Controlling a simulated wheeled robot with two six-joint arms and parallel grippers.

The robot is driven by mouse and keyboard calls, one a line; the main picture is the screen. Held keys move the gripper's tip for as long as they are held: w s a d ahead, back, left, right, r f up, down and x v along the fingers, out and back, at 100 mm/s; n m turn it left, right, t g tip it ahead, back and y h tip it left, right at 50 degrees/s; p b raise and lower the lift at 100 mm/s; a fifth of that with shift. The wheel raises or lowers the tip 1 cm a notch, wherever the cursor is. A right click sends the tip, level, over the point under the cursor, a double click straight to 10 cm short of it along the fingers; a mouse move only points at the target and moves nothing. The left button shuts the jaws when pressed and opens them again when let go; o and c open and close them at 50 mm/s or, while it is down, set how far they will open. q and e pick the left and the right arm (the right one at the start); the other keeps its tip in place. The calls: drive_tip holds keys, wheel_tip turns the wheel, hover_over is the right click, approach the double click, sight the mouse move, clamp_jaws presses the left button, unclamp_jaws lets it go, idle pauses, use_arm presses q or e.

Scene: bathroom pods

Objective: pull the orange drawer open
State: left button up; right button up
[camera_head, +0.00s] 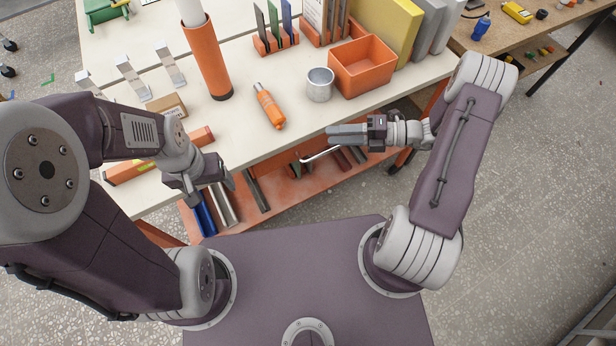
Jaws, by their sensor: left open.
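Below the cream tabletop (240,145) is an orange lower level (285,190), partly hidden by my arms and base. My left gripper (210,186) is at the table's front edge, pointing downward, open with nothing between its fingers. My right gripper (346,136) points left at the front edge, its dark fingers close together. A thin pale bent bar (320,153) shows just below its fingers; I cannot tell whether they touch it.
Blue and grey rolls (212,210) lie low near my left gripper. Speckled floor (530,200) is clear at right.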

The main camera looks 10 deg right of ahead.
sight(321, 154)
drive_tip(key=s+d+f+m+t+b, duration=0.3)
drive_tip(key=d+f+m, duration=0.1)
drive_tip(key=f, duration=0.6)
drive_tip(key=p+x, duration=0.1)
drive_tip(key=x, duration=0.8)
drive_tip(key=shift+w, duration=0.2)
use_arm(q)
drive_tip(key=f, duration=0.4)
drive_tip(key=shift+s+a, duration=0.15)
drive_tip(key=shift+s, duration=0.1)
use_arm(e)
drive_tip(key=shift+d, duration=0.1)
clamp_jaws()
